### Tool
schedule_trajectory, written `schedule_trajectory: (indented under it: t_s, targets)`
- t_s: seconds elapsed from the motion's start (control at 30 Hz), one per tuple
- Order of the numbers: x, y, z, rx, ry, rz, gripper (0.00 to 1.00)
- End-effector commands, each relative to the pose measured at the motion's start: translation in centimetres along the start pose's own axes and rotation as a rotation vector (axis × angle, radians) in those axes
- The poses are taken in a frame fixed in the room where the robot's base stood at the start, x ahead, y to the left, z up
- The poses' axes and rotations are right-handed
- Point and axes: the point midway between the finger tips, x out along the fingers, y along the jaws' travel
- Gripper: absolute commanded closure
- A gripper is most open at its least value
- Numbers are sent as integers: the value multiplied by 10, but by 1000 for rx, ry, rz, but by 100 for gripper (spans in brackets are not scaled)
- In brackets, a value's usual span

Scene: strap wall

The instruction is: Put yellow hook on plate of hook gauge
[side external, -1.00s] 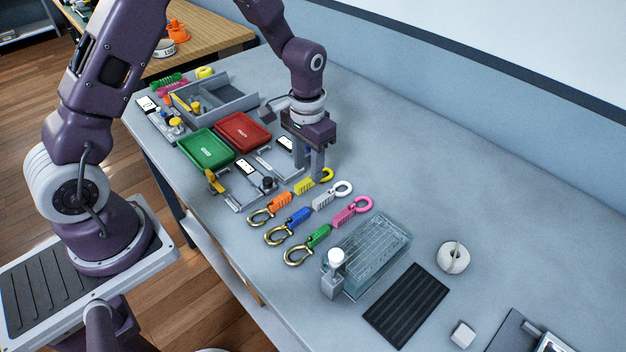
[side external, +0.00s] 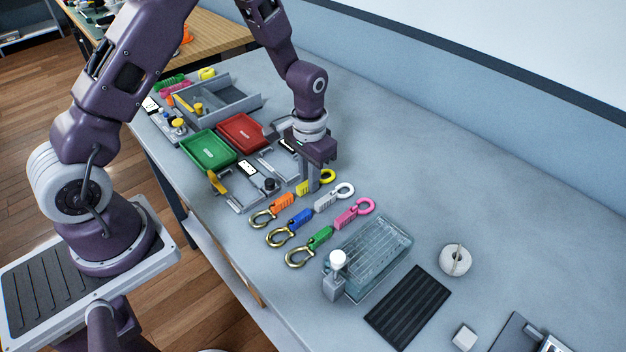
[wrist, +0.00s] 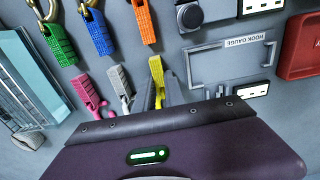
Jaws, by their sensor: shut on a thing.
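The yellow hook (side external: 329,177) lies on the grey table at the far end of the row of hooks. Its yellow body also shows in the wrist view (wrist: 156,70). My gripper (side external: 313,187) points down and is shut on the yellow hook at table level. In the wrist view its fingers (wrist: 157,95) sit on either side of the yellow body and hide part of it. The hook gauge (side external: 278,166) lies just left of my gripper. In the wrist view its labelled frame and bare grey plate (wrist: 228,66) are right of the hook, with nothing on the plate.
White (side external: 325,201), pink (side external: 352,212), orange (side external: 283,204), blue (side external: 298,218) and green (side external: 319,237) hooks lie close by. A red tray (side external: 240,132) and a green tray (side external: 208,149) stand beyond the gauge. A clear box (side external: 375,250) is at the right. The table behind is clear.

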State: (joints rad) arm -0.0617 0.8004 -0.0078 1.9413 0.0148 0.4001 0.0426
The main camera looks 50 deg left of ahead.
Motion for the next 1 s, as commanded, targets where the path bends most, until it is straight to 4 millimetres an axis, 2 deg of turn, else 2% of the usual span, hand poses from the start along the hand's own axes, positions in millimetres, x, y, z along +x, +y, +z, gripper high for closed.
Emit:
schedule_trajectory:
  t_s: [0.07, 0.3, 0.4, 0.5, 0.57, 0.9, 1.0]
  targets:
    - [-9, 0, -1, 0, 3, 0, 100]
    - [-70, 0, -2, -1, 7, 0, 100]
    - [-88, 0, -1, 2, 5, 0, 100]
    - [-96, -7, -1, 70, 2, 0, 100]
    - [-96, -16, -2, 175, 0, -1, 100]
    - [-78, -96, -1, 1159, -1, 1, 100]
    - [-75, -112, 1, 1371, 1, 1, 100]
